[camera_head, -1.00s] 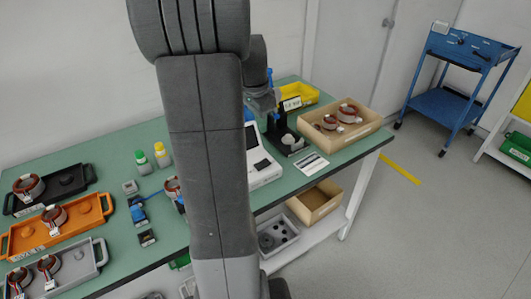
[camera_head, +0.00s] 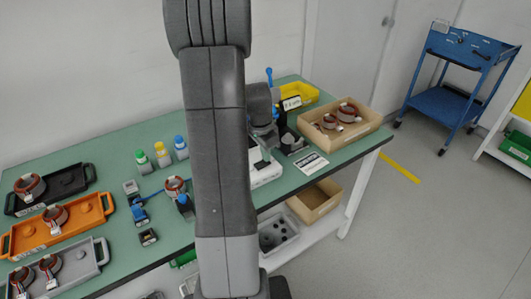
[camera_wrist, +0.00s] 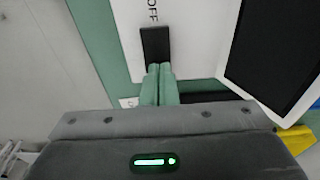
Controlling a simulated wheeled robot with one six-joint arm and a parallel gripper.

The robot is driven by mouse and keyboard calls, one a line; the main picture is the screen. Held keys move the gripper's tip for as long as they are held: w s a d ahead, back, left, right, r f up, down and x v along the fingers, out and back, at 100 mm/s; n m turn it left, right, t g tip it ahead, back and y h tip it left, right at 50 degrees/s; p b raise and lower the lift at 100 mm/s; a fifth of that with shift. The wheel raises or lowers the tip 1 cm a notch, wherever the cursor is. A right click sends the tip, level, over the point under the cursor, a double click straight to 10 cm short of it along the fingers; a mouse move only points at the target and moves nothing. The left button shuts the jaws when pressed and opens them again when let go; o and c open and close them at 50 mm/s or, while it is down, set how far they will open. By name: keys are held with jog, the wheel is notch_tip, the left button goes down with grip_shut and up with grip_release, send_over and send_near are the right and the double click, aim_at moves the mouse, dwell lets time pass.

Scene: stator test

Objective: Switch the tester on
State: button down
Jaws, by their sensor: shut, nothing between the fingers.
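The tester (camera_head: 268,174) is a white box on the green bench, mostly hidden behind my arm in the head view. In the wrist view its white panel (camera_wrist: 196,50) carries the letters OFF, a black switch (camera_wrist: 155,44) below them and a dark screen (camera_wrist: 272,45) on the right. My gripper (camera_wrist: 159,69) is shut and empty, with its green fingertips together at the lower end of the switch. Whether they touch it I cannot tell. In the head view my gripper (camera_head: 262,164) is low over the tester.
A black stand (camera_head: 287,135) and a wooden box (camera_head: 362,130) with wound stators are to the right. Three capped bottles (camera_head: 162,152) and orange, black and grey trays (camera_head: 60,228) are to the left. A blue cart (camera_head: 445,103) stands beyond the bench.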

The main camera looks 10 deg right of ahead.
jog(key=shift+f+b, duration=0.3)
jog(key=shift+b, duration=0.05)
jog(key=shift+d, duration=0.1)
jog(key=shift+s+a+r, duration=0.15)
jog(key=shift+a, duration=0.25)
jog(key=shift+s+a+r, duration=0.1)
jog(key=shift+a+r, duration=0.05)
jog(key=shift+a, duration=0.2)
